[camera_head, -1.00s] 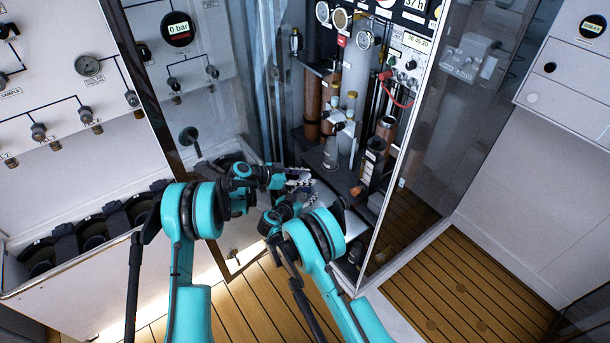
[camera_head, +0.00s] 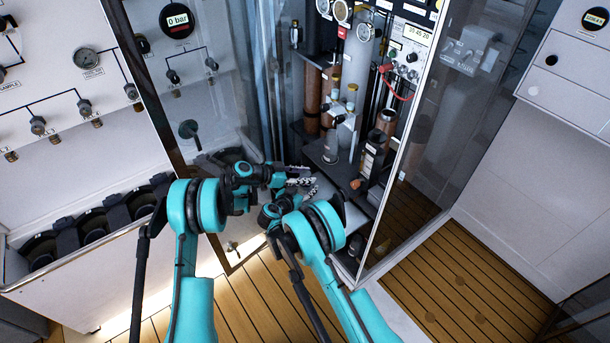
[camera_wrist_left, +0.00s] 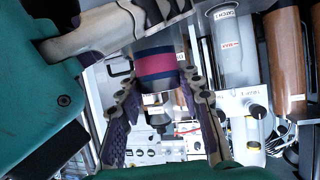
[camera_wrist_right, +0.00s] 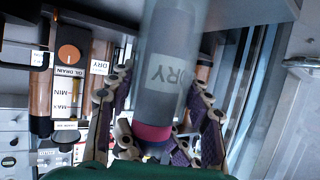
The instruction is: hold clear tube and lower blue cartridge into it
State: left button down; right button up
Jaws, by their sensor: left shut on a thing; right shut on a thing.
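The blue cartridge shows its dark blue end with a magenta band (camera_wrist_left: 155,65) in the left wrist view. My left gripper (camera_wrist_left: 158,76) is shut on this banded end. The clear tube (camera_wrist_right: 180,22) fills the middle of the right wrist view, with the cartridge's labelled body (camera_wrist_right: 168,70) seen through it. The magenta end stays outside the tube. My right gripper (camera_wrist_right: 160,82) is shut around the tube. In the head view the left gripper (camera_head: 300,174) and right gripper (camera_head: 306,192) are close together, and they hide most of the tube and cartridge.
An open cabinet with a grey cylinder (camera_head: 358,60), brown cylinders (camera_head: 313,95) and a red hose (camera_head: 396,92) lies just beyond the grippers. A glass door (camera_head: 420,120) stands on the right. A wall panel with gauges (camera_head: 85,58) is on the left.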

pick_arm(q)
jog(key=c, duration=0.9)
grip_release()
notch_tip(320, 180, up, 10)
pick_arm(e)
jog(key=o, duration=1.2)
